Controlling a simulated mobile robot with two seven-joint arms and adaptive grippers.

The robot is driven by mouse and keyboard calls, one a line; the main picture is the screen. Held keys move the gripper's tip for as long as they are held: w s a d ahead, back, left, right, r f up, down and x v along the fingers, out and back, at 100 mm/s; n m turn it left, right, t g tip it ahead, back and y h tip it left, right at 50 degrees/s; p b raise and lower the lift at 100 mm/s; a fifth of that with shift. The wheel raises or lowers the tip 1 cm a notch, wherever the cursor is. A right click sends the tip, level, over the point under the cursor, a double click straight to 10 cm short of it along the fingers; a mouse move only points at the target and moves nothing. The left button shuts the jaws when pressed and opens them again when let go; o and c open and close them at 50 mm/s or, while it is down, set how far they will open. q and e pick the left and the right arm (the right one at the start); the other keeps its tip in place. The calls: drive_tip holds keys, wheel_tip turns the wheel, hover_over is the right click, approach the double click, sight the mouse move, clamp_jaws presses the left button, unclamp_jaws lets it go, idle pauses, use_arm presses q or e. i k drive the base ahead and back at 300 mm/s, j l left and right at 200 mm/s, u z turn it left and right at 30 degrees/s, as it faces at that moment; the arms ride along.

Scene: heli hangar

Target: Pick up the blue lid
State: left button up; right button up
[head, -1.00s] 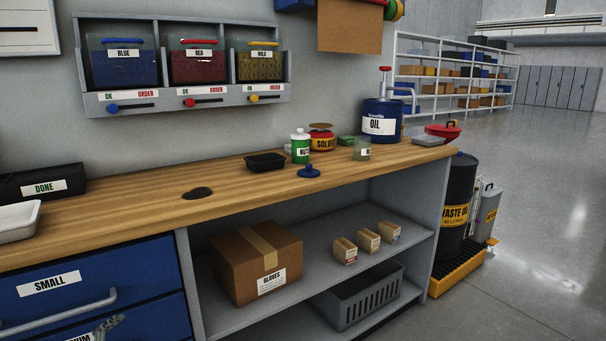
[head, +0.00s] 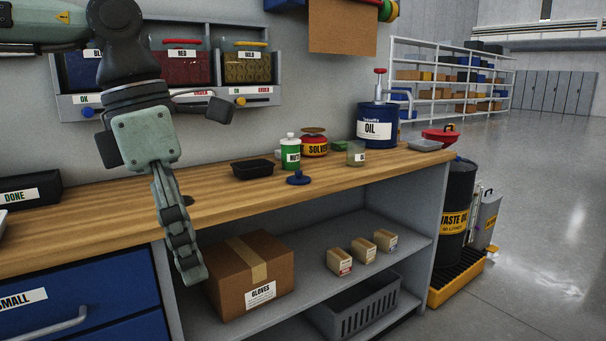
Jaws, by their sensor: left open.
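A small blue lid with a raised knob (head: 298,178) lies on the wooden bench top, near its front edge, apart from other things. My left gripper (head: 190,268) hangs at the left with its fingers pointing down in front of the bench edge. It is open and empty, seen nearly edge-on, to the left of the lid and clear of it. My left arm partly covers the jar labelled blue (head: 80,72) in the wall rack, whose top is mostly hidden. My right gripper is not in view.
Behind the lid stand a black tray (head: 252,169), a green bottle (head: 290,155), a solvent can (head: 314,146), a glass jar (head: 356,155) and an oil can (head: 376,128). Bench wood left of the tray is mostly clear. A gloves box (head: 228,282) sits on the shelf below.

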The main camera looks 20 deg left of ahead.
sight(297, 179)
drive_tip(key=i, duration=1.8)
